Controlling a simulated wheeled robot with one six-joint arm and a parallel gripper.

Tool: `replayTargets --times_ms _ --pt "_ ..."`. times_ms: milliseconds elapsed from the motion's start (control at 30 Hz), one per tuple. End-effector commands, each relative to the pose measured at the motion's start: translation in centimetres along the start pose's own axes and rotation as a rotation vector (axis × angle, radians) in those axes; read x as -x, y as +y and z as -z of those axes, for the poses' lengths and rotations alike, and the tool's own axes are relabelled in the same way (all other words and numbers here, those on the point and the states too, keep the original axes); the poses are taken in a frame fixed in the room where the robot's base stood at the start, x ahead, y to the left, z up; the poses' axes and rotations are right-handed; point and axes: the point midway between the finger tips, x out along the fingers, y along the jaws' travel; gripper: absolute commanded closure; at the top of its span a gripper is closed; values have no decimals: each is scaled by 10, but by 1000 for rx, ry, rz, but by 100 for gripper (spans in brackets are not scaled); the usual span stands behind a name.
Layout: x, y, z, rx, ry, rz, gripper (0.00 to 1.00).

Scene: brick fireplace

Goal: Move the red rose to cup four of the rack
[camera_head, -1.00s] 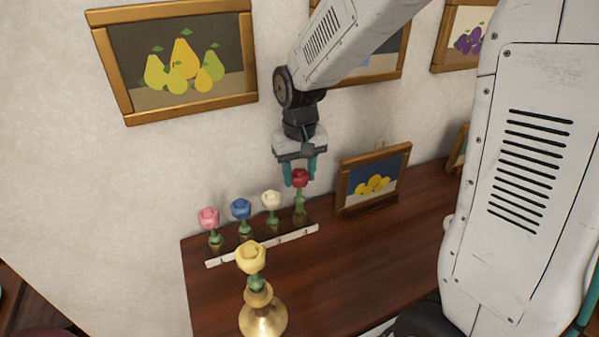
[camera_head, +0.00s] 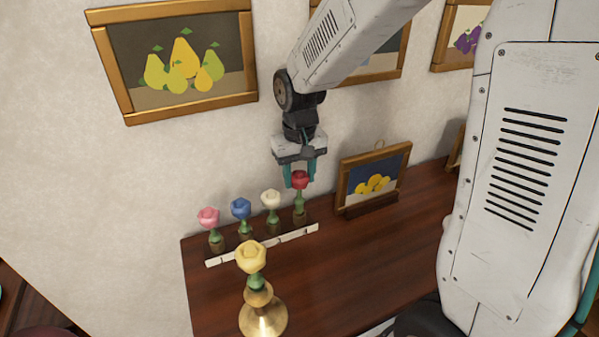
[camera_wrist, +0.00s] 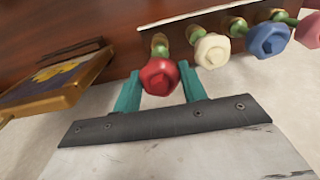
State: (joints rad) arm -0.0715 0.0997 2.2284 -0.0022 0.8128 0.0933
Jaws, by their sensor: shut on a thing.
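The red rose (camera_head: 300,180) stands at the right end of the rack (camera_head: 262,245), its stem upright in the rightmost cup (camera_head: 300,216). My gripper (camera_head: 299,180) points down from above with its teal fingers on either side of the red bloom, shut on it. In the wrist view the red rose (camera_wrist: 159,76) sits between the two fingers (camera_wrist: 160,88). A white rose (camera_head: 271,199), a blue rose (camera_head: 241,208) and a pink rose (camera_head: 208,217) stand in the other cups. The cup numbers are too small to read.
A yellow rose (camera_head: 251,256) stands in a brass holder (camera_head: 263,315) in front of the rack. A small framed picture of yellow fruit (camera_head: 373,180) leans right of the rack. The wooden top (camera_head: 360,250) is clear at front right; the wall is close behind.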

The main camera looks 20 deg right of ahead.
Motion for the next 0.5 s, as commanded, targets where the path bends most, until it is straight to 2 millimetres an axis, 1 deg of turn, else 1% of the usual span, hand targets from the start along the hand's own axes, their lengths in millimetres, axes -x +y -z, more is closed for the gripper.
replayTargets --times_ms 500 --pt "-14 0 0 0 -1 0 75"
